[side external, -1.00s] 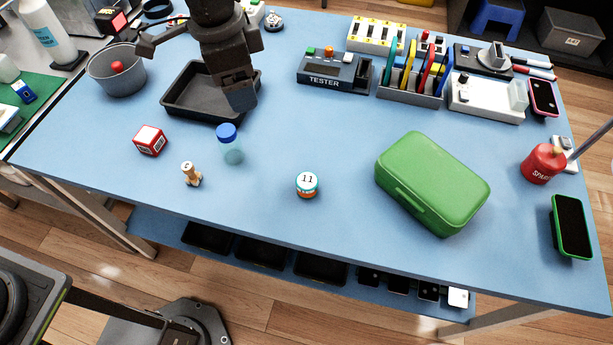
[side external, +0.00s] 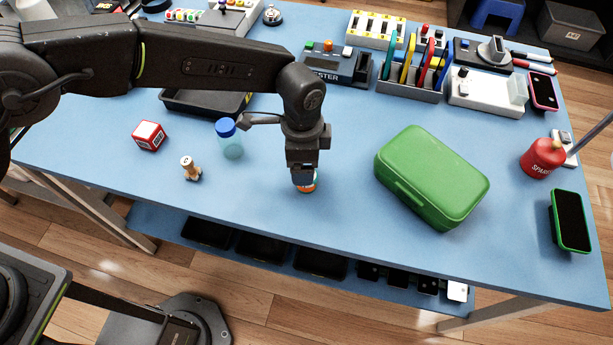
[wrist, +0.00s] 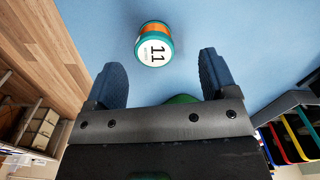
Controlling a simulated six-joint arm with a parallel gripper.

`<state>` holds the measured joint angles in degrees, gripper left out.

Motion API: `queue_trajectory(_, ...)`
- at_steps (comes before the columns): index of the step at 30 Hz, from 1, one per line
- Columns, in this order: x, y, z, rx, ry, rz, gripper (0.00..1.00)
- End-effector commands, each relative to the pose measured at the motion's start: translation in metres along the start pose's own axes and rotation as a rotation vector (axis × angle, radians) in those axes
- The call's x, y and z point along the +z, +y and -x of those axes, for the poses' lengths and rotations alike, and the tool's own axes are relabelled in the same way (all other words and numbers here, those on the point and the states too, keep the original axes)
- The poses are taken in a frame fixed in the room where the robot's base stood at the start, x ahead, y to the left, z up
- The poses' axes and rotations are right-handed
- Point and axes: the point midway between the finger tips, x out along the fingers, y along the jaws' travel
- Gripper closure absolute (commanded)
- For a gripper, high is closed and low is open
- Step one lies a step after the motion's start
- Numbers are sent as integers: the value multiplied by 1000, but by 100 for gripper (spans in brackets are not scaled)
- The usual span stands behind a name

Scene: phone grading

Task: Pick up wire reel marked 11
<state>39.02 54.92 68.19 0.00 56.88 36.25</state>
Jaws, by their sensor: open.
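The wire reel marked 11 (wrist: 154,46) stands on the blue table, with a white top, a teal rim and orange wire. In the wrist view it lies ahead of my gripper (wrist: 163,75), centred a little left between the two blue fingertips and apart from them. My gripper is open and empty. In the side view my gripper (side external: 303,178) is right above the reel (side external: 306,186), and it hides most of the reel. Only a low strip of orange and teal shows there.
A green case (side external: 432,178) is close on the right. A blue-capped bottle (side external: 231,140), a small wooden figure (side external: 190,168) and a red-and-white box (side external: 149,136) stand to the left. A black tray (side external: 205,103) and a tester (side external: 338,66) are behind. The table's front edge is near.

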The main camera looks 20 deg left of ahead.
Motion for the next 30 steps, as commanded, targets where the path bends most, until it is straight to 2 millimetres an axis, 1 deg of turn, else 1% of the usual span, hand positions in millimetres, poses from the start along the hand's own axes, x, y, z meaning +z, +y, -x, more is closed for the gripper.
queue_trajectory(5, -2, 3, -14, 2, -2, 0, 21)
queue_trajectory(9, -6, 9, -35, 2, -2, -1, 21)
queue_trajectory(12, -6, 8, -47, 1, -2, 1, 21)
queue_trajectory(16, -6, 8, -54, 0, 0, 1, 21)
queue_trajectory(22, -6, 8, -55, -1, 1, 1, 21)
queue_trajectory(23, -6, 8, -55, -1, 0, 1, 23)
queue_trajectory(30, -6, 8, -54, 0, 0, 1, 46)
